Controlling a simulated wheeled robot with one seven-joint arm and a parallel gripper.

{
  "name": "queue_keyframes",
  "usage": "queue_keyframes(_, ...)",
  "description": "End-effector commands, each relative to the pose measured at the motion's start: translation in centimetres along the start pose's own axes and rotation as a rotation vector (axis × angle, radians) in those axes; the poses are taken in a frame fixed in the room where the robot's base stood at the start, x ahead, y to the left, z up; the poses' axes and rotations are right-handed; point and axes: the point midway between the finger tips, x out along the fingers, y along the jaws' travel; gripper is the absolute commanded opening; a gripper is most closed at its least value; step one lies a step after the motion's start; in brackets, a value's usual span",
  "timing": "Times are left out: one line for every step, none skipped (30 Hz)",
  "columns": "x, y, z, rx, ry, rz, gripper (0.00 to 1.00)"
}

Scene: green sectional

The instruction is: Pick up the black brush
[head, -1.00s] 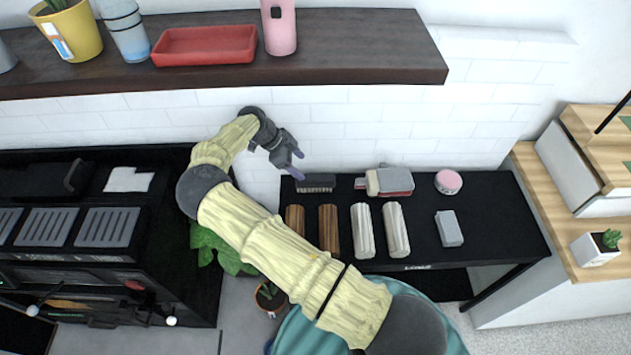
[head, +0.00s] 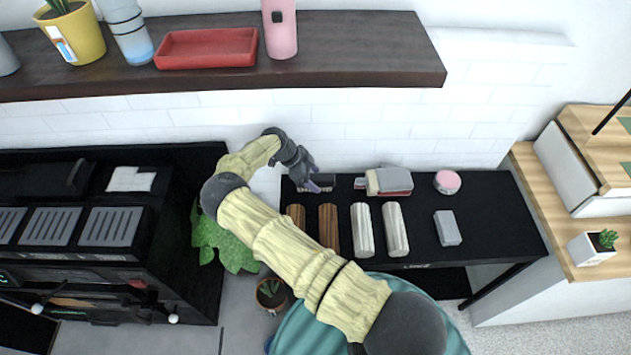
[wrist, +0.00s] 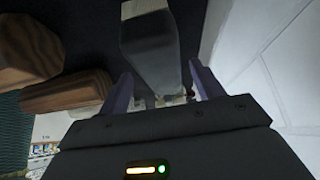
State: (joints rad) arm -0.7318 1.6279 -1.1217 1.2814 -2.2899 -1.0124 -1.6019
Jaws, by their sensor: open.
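The black brush (head: 327,185) lies near the back left corner of the black table (head: 480,248), close to the white brick wall. In the head view my gripper (head: 312,177) is over its left part and hides some of it. In the wrist view the brush (wrist: 150,45) shows as a dark grey block ahead, with pale bristles low down between the fingers. My gripper (wrist: 160,90) is open, one purple finger on each side of the brush's near end. I cannot tell whether the fingers touch it.
Two brown blocks (head: 329,230) and two cream rolls (head: 362,231) lie in front of the brush. A grey-and-red item (head: 388,181), a pink round tin (head: 447,182) and a grey block (head: 447,228) lie to the right. A dark shelf (head: 350,50) hangs above, and the wall is close behind.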

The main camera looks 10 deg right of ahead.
Motion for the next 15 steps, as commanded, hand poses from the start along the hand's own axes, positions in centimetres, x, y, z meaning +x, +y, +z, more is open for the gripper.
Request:
queue_keyframes(0.8, -0.1, -0.1, 0.000, 0.002, 0.003, 0.66)
queue_keyframes(1.3, -0.3, -0.1, 0.001, 0.001, 0.002, 0.66)
queue_keyframes(1.9, -0.2, -0.1, 0.000, 0.002, 0.002, 0.66)
queue_keyframes(2.3, -0.2, 0.0, 0.000, 0.001, 0.002, 0.66)
queue_keyframes(2.6, -0.2, 0.0, 0.000, 0.001, 0.002, 0.66)
queue_keyframes(2.9, -0.2, 0.0, 0.000, 0.001, 0.002, 0.66)
queue_keyframes(3.1, -0.2, 0.0, 0.000, 0.000, 0.002, 0.66)
queue_keyframes(3.3, -0.2, 0.0, 0.000, 0.000, 0.001, 0.66)
queue_keyframes(3.3, -0.2, 0.1, 0.000, 0.000, 0.001, 0.66)
queue_keyframes(3.3, -0.2, 0.1, 0.000, -0.001, 0.000, 0.66)
queue_keyframes(3.3, -0.2, 0.1, 0.000, -0.001, 0.000, 0.66)
queue_keyframes(3.3, -0.2, 0.1, 0.000, -0.001, 0.000, 0.66)
queue_keyframes(3.3, -0.2, 0.1, 0.000, -0.001, 0.000, 0.66)
queue_keyframes(3.3, -0.2, 0.1, 0.000, -0.001, 0.000, 0.66)
queue_keyframes(3.3, -0.2, 0.1, 0.000, -0.001, 0.000, 0.66)
